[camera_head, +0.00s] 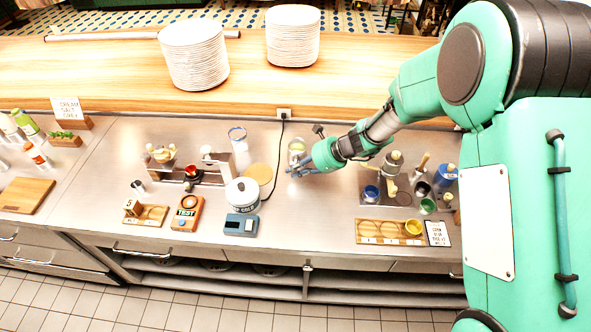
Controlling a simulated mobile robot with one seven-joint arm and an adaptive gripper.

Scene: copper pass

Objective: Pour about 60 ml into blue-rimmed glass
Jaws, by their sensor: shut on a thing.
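A clear glass with a blue rim (237,133) stands upright near the back of the steel counter, behind a white lidded pot (242,192). My gripper (294,170) is to its right, shut on a pale clear-walled vessel (297,147) that looks roughly upright. My fingers hide the lower part of this vessel. I cannot tell its exact contents, or whether its base touches the counter. The two vessels are apart. The inside of the blue-rimmed glass is too small to read.
A tan round mat (260,174) lies between glass and gripper. A blue-grey device (241,225) and an orange tester (187,213) sit in front. A metal stand (190,175) is left; a wooden tray (390,232) and tool rack are right. Front middle counter is clear.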

